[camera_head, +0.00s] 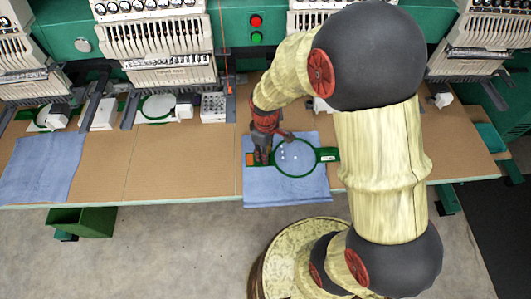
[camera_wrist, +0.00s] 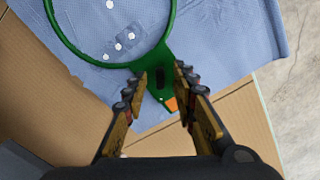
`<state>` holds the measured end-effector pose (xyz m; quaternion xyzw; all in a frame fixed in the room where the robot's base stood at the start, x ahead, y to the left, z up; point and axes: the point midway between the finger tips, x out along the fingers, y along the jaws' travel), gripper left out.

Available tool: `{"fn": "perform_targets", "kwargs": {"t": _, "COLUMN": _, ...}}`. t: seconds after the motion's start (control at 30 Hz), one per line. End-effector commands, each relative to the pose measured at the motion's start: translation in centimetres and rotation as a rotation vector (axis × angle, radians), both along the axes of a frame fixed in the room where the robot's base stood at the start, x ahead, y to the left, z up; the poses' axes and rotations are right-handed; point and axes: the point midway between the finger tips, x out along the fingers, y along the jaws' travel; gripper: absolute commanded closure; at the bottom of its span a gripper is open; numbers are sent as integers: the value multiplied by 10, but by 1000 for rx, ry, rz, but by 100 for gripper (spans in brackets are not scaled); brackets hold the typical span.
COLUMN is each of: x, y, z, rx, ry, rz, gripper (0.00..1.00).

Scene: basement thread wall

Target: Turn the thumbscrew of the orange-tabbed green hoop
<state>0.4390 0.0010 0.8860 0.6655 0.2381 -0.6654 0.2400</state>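The green hoop (camera_head: 296,176) lies flat on a blue cloth (camera_head: 262,192) near the table's front edge. Its orange-marked tab (camera_head: 250,159) points left, and a tab with a white label is on the right. In the wrist view, the hoop's ring (camera_wrist: 90,62) is at the upper left and the orange patch (camera_wrist: 171,103) lies between the fingers. My gripper (camera_head: 263,158) is over the orange-tab end. In the wrist view, my gripper (camera_wrist: 160,74) is open, its fingertips apart on either side of the green tab. A small dark part shows between them; I cannot clearly make out the thumbscrew.
Embroidery machine heads (camera_head: 160,45) line the back of the brown table (camera_head: 190,165). Another blue cloth (camera_head: 42,167) lies at the left. Table space left of my gripper is clear.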

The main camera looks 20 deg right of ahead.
Motion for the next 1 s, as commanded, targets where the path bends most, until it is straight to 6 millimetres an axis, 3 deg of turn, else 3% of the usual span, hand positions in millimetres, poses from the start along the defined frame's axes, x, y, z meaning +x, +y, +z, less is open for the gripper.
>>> {"fn": "perform_targets", "kwargs": {"t": 0.23, "x": 0, "y": 0, "z": 0, "rx": 1, "ry": -1, "rz": 0, "gripper": 74}}
{"fn": "perform_targets", "kwargs": {"t": 0.7, "x": 0, "y": 0, "z": 0, "rx": 0, "ry": 0, "rz": 0, "gripper": 100}}
{"fn": "perform_targets", "kwargs": {"t": 1.0, "x": 0, "y": 0, "z": 0, "rx": 0, "ry": 0, "rz": 0, "gripper": 100}}
